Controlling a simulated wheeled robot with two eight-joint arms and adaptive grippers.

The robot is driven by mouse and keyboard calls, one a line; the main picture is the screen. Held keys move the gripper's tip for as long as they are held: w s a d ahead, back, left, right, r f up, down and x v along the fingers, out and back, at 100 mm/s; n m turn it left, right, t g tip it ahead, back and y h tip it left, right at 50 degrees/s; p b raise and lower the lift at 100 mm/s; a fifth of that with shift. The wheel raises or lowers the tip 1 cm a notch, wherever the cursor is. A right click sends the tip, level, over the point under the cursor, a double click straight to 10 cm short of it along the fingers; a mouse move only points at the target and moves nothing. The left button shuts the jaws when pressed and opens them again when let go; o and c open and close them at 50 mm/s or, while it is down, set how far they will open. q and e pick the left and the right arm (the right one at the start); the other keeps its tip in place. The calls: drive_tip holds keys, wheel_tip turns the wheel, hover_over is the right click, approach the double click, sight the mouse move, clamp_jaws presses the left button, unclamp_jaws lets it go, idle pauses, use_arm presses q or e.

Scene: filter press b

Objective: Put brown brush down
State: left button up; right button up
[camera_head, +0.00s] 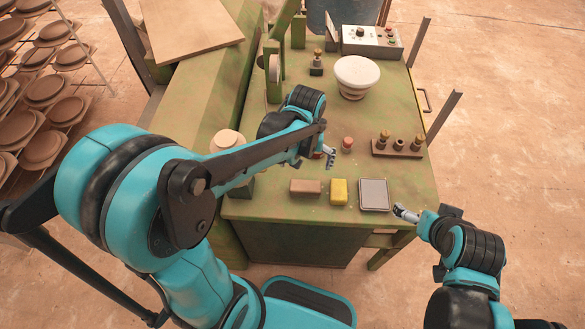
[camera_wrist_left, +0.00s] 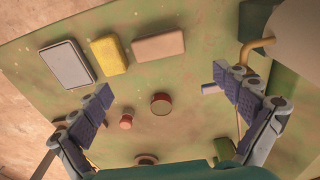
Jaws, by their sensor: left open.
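A brown block, apparently the brown brush (camera_head: 305,187), lies flat on the green table (camera_head: 262,206) near its front edge, left of a yellow sponge-like block (camera_head: 338,191). The brush also shows in the left wrist view (camera_wrist_left: 158,46), apart from both fingers; no bristles can be made out. My left gripper (camera_head: 322,153) is over the table, behind the brush in the head view. Its fingers (camera_wrist_left: 166,90) are spread wide with nothing between them gripped. My right gripper (camera_head: 405,212) is by the table's front right corner; its jaw opening cannot be made out.
A grey rectangular pad (camera_head: 373,195) lies right of the yellow block. A small red-topped piece (camera_head: 347,144), a holder with several fittings (camera_head: 398,148), a white bowl (camera_head: 356,76) and a control box (camera_head: 371,42) stand farther back. Green press framework (camera_head: 273,70) rises at the left.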

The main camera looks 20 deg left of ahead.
use_arm(q)
drive_tip(key=s+a+r+m+t, duration=0.2)
drive_tip(key=s+a+r+t, duration=0.2)
drive_tip(key=s+r+t, duration=0.2)
drive_tip(key=shift+s+r+m+t, duration=0.35)
drive_tip(key=shift+s+r, duration=0.85)
drive_tip(key=shift+s, duration=0.65)
drive_tip(key=shift+a, duration=0.1)
